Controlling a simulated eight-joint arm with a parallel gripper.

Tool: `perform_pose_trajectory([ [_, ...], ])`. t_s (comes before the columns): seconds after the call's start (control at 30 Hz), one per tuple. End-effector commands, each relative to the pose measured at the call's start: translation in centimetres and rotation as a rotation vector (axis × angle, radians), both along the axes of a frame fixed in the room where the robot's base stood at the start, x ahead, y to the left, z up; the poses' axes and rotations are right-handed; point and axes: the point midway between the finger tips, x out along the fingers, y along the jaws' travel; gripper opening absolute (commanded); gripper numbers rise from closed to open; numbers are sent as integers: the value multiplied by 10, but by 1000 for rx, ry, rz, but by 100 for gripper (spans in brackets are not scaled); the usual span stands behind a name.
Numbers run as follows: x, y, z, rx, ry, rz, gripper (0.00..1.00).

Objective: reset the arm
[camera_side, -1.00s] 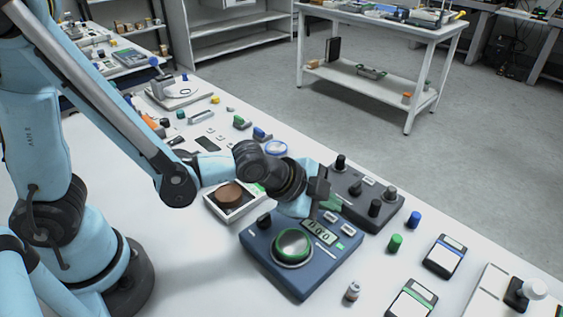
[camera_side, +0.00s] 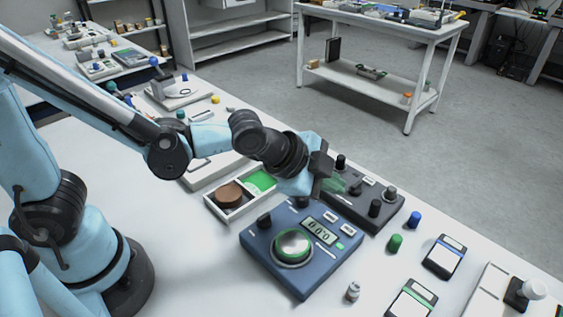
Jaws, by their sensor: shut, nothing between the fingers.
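My gripper (camera_side: 326,186) is shut and empty. It hangs in the air in the middle of the side view, above the back edge of the blue scale and in front of the dark control box. The blue scale (camera_side: 315,262) stands on the white table (camera_side: 190,255) with a round silver and green pan (camera_side: 292,247) and a lit display. The pan looks empty.
A tray (camera_side: 236,213) with a brown round piece and a green piece is left of the scale. The dark control box (camera_side: 372,212) with knobs is behind. Green (camera_side: 395,243) and blue (camera_side: 414,220) cylinders, a small bottle (camera_side: 352,291) and flat devices stand right.

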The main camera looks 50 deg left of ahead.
Motion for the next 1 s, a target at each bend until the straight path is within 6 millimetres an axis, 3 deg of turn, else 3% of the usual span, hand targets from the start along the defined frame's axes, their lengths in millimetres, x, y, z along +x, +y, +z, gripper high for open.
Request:
perform_pose_trajectory([
  [0.37, -1, 8, 3, -14, 12, 35, 0],
  [0.57, -11, 59, 18, -119, 96, 271, 0],
  [0.8, -44, 130, 33, -304, 209, 665, 0],
  [1.0, -72, 165, 36, -428, 264, 913, 0],
])
